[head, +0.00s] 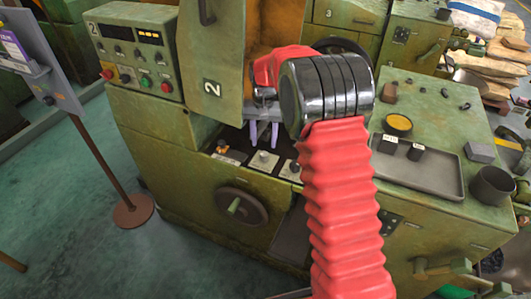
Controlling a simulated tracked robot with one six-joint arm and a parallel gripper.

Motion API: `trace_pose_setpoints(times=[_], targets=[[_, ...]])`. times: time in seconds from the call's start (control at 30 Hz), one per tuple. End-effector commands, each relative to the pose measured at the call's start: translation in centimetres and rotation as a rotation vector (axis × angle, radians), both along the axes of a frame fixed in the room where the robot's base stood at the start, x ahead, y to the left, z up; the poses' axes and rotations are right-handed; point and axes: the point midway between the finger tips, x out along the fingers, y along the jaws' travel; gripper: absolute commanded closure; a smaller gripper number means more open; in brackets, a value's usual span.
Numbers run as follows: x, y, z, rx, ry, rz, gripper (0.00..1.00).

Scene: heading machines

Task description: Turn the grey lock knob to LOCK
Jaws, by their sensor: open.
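My gripper (264,142) hangs at the front of green machine number 2, with its two pale lavender fingers pointing down and apart. Nothing shows between the fingers. Just below the fingertips is a small grey knob (263,157) on a light plate; it looks like the lock knob, but its lettering is too small to read. The fingers look to be above or in front of it, and I cannot tell whether they touch it. Another plate with an orange-brown knob (222,146) is to the left. A third plate (290,170) is to the right, partly hidden by my arm.
A handwheel (241,207) sits below the knobs. A control box (134,55) with buttons is at upper left. A grey tray (425,172) with small blocks and a dark cup (491,185) are on the right.

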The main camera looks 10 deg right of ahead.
Motion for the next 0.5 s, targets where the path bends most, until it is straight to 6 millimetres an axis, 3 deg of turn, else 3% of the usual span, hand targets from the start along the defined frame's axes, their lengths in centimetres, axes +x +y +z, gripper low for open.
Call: trace_pose_setpoints(times=[0.3, 0.5], targets=[[-0.1, -0.1, -5.0, 0.000, 0.003, -0.001, 0.57], [0.0, -0.1, -6.6, 0.000, 0.001, -0.001, 0.57]])
